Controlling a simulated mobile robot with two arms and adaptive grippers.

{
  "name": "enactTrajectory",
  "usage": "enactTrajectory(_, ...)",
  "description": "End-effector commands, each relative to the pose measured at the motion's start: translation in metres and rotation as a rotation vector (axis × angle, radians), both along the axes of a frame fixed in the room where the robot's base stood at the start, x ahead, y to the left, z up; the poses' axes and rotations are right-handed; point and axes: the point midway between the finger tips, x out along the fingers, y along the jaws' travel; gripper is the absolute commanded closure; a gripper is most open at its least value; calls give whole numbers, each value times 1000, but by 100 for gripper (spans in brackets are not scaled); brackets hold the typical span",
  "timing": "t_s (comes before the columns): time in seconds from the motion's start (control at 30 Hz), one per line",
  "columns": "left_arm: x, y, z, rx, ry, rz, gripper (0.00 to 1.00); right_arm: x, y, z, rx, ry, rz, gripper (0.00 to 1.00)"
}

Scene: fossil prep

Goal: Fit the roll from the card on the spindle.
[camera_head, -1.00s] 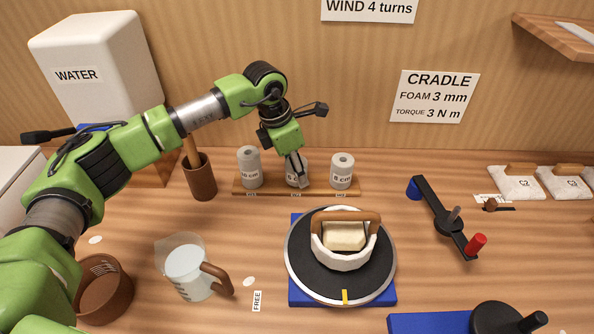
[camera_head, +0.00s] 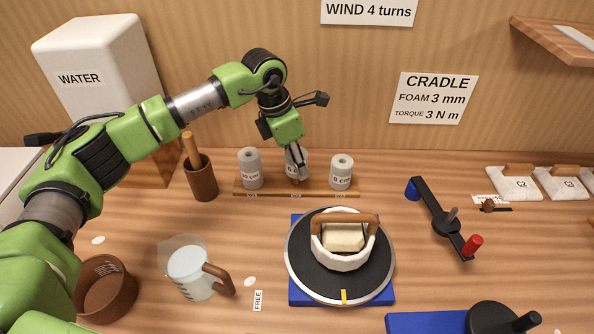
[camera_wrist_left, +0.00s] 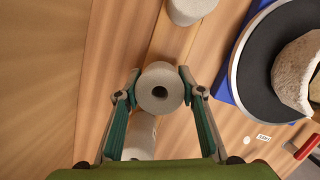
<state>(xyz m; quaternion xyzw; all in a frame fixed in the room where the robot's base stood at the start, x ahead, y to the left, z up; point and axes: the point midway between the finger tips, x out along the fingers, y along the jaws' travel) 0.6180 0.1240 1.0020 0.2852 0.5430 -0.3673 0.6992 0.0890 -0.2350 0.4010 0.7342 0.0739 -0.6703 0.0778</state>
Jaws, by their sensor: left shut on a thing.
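Three pale rolls stand on a wooden rack (camera_head: 322,191) at the back. The left roll (camera_head: 249,168) reads 10 cm and the right roll (camera_head: 341,171) reads 8 cm; the middle roll's label is partly hidden by my gripper. My left gripper (camera_head: 297,176) points down at the middle roll and is shut on it. In the left wrist view its fingers press both sides of that roll (camera_wrist_left: 160,88), whose dark centre hole faces the camera. The roll appears still at its rack place. I cannot tell which part is the spindle. My right gripper is not in view.
A turntable (camera_head: 295,280) bears a white jacket with a handle and a block in front of the rack. A black bar tool with a red knob (camera_head: 472,246) lies to the right. A clear jug (camera_head: 190,272) and a brown pot (camera_head: 108,287) stand front left. A cradle sign (camera_head: 432,97) hangs behind.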

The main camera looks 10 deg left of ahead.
Motion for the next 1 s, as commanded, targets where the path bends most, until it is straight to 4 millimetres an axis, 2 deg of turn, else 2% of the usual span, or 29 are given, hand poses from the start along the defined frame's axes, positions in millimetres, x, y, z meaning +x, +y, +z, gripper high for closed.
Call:
enactTrajectory(0.6,0,0,32,-1,-1,0,100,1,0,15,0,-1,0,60)
enactTrajectory(1.0,0,0,33,0,0,0,100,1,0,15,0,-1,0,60)
